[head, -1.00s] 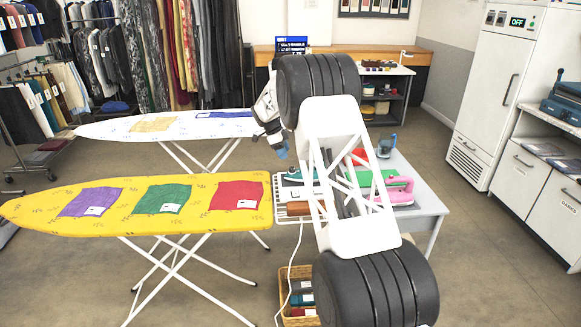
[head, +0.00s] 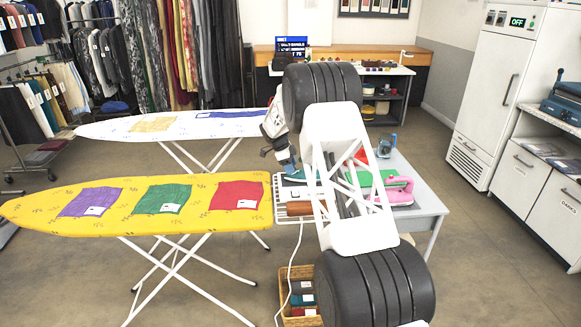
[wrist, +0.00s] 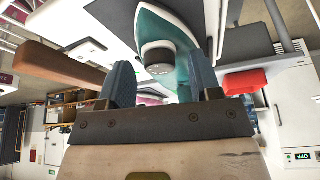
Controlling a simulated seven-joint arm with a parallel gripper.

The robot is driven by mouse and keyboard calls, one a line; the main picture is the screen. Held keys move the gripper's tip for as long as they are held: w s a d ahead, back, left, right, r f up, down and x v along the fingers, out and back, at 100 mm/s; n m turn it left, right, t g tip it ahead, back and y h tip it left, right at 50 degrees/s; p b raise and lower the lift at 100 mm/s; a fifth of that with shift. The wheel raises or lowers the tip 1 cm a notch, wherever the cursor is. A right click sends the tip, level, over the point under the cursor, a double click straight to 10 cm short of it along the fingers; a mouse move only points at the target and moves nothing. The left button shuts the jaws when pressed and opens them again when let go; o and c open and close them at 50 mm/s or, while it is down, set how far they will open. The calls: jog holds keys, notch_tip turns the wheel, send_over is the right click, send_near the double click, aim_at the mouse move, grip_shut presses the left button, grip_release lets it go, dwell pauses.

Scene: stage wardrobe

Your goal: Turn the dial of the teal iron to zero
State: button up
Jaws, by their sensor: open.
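I cannot tell whether the fingers touch the iron. In the head view my gripper (head: 286,160) is just above the iron. The dial's marking is too small to read.
A pink iron (head: 399,190) stands on the right of the table (head: 428,205). A brown roll (head: 299,208) lies in front of the teal iron. A red block shows in the wrist view (wrist: 246,82). The yellow ironing board (head: 30,210) stands close on the left.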

jog(key=shift+c, duration=0.3)
jog(key=c, duration=0.9)
jog(key=shift+n, duration=0.4)
jog(key=n, duration=0.2)
jog(key=n+t, duration=0.1)
jog(key=n, duration=0.1)
jog(key=n+t, duration=0.1)
jog(key=n, duration=0.1)
jog(key=shift+s, duration=0.25)
jog(key=n+t, duration=0.1)
jog(key=n, duration=0.1)
jog(key=n+t+y, duration=0.1)
jog(key=n, duration=0.1)
jog(key=shift+s+d+n, duration=0.1)
jog(key=shift+d+n, duration=0.05)
jog(key=shift+n, duration=0.15)
jog(key=shift+n+t+y, duration=0.4)
jog(key=shift+n+y, duration=0.1)
jog(key=shift+n, duration=0.7)
